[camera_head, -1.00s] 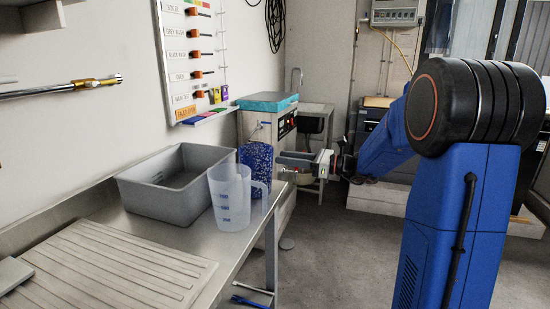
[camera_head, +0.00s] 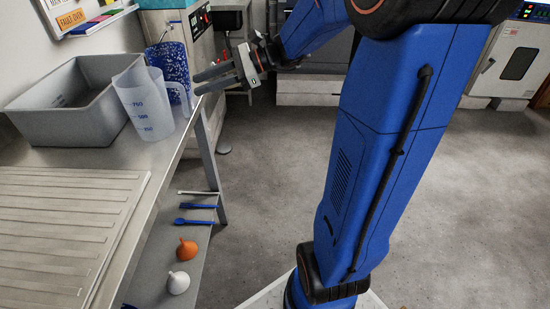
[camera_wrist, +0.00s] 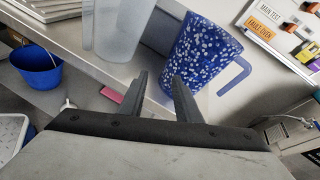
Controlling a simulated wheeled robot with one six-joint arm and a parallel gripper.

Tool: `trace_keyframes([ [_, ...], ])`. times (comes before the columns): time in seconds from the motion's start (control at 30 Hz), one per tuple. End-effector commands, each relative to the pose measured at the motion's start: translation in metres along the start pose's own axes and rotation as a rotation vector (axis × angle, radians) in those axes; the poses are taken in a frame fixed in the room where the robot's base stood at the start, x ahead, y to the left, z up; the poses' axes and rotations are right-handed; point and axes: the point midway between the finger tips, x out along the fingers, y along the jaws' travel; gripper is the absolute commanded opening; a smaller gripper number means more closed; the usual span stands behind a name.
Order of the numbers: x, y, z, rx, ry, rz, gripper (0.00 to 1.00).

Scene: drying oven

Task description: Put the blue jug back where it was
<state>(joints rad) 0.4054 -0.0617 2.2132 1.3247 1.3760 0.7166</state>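The blue jug (camera_head: 170,64), dark blue with white speckles, stands upright on the steel bench near its edge, partly behind a clear measuring jug (camera_head: 148,105). In the wrist view the blue jug (camera_wrist: 192,50) is ahead and right of centre, its handle pointing right. The clear jug (camera_wrist: 120,28) is left of it. My gripper (camera_head: 205,82) is open and empty just off the bench edge, to the right of both jugs. In the wrist view my gripper's fingers (camera_wrist: 157,88) are apart, with the blue jug beyond them and nothing visible between them.
A grey tub (camera_head: 66,105) stands left of the jugs. A ribbed drainer (camera_head: 65,235) covers the nearer bench. A lower shelf holds an orange funnel (camera_head: 186,248), a white funnel (camera_head: 178,282) and blue utensils. A blue bucket (camera_wrist: 36,66) is at left in the wrist view.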

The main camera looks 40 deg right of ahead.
Motion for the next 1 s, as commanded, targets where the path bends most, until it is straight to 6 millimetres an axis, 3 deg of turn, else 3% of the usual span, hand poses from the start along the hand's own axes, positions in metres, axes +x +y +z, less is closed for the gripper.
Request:
trace_keyframes([
  [0.03,0.005,0.024,0.005,-0.069,0.045,0.045,0.31],
  [0.2,0.009,0.097,0.002,-0.323,0.205,0.199,0.31],
  [0.5,-0.018,0.2,-0.022,-0.81,0.455,0.475,0.31],
  [0.73,-0.058,0.25,-0.045,-1.204,0.625,0.689,0.31],
  [1.0,-0.104,0.273,-0.065,-1.603,0.783,0.908,0.31],
])
